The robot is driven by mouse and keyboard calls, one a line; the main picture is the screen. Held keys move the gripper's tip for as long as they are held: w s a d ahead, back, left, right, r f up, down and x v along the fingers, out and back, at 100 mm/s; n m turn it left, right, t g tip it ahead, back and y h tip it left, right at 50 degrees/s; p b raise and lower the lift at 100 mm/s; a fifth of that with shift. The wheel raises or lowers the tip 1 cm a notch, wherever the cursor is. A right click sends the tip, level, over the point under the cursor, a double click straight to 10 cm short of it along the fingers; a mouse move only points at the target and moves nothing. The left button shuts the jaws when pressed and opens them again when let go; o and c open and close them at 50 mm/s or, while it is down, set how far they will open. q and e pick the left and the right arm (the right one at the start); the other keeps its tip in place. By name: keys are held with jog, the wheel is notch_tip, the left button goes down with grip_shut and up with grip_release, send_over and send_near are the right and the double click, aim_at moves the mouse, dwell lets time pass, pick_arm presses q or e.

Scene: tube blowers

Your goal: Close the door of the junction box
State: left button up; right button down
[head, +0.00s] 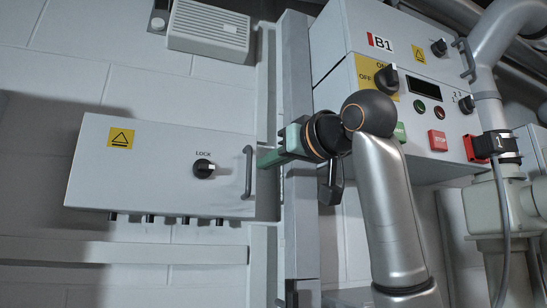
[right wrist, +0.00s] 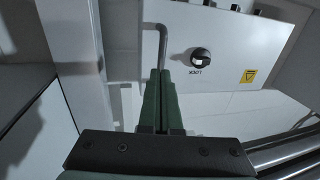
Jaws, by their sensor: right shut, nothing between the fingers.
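The junction box (head: 150,178) is a light grey box on the wall at the left of the head view. Its front door carries a yellow warning label, a black LOCK knob (head: 204,168) and a grey bar handle (head: 248,172) near the right edge. The door looks flush or nearly so; I cannot tell whether a small gap is left. My right gripper (head: 262,159) is shut and empty, its green fingertips beside the handle at the door's right edge. In the right wrist view the fingertips (right wrist: 160,73) overlap the handle's end (right wrist: 160,45); contact is unclear. My left gripper is out of view.
A grey vertical post (head: 298,75) stands just right of the box. Further right is a B1 control cabinet (head: 345,45) with knobs and buttons, beside large pipes (head: 485,75). A vented box (head: 210,30) is above. Cable glands (head: 150,218) line the box's underside.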

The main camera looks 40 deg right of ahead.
pick_arm(q)
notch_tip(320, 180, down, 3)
jog(key=b, duration=0.2)
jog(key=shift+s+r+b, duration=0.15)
jog(key=shift+b, duration=0.25)
pick_arm(e)
jog(key=s+a, duration=0.1)
jog(key=s, duration=0.9)
jog(key=shift+s+a, duration=0.15)
jog(key=shift+r, duration=0.1)
